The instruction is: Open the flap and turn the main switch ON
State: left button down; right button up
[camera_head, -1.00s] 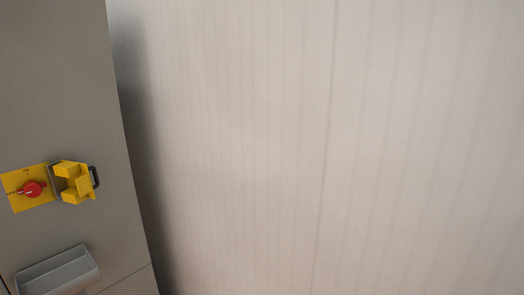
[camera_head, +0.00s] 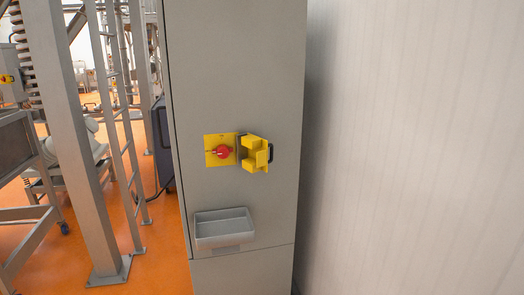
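The main switch, a red rotary knob (camera_head: 222,152), sits on a square yellow plate (camera_head: 212,162) on the front of a tall grey cabinet (camera_head: 235,70). The knob is uncovered. Its pointer seems to lie roughly sideways, but its marking is too small to read. Neither of my grippers is in view.
A grey open tray (camera_head: 223,228) juts from the cabinet below the switch. A pale wall (camera_head: 420,150) fills the right side. A metal post (camera_head: 75,140) and a ladder-like frame (camera_head: 118,120) stand left on the orange floor (camera_head: 160,255).

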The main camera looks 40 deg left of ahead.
aim_at(223, 152)
jog(key=u, duration=0.35)
jog(key=j+u, duration=0.2)
jog(key=u, duration=0.2)
jog(key=j+u, duration=0.15)
jog(key=u, duration=0.3)
jog(key=i+j+u, duration=0.1)
jog(key=u, duration=0.3)
jog(key=i+j+u, duration=0.15)
jog(key=u, duration=0.3)
jog(key=i+j, duration=0.1)
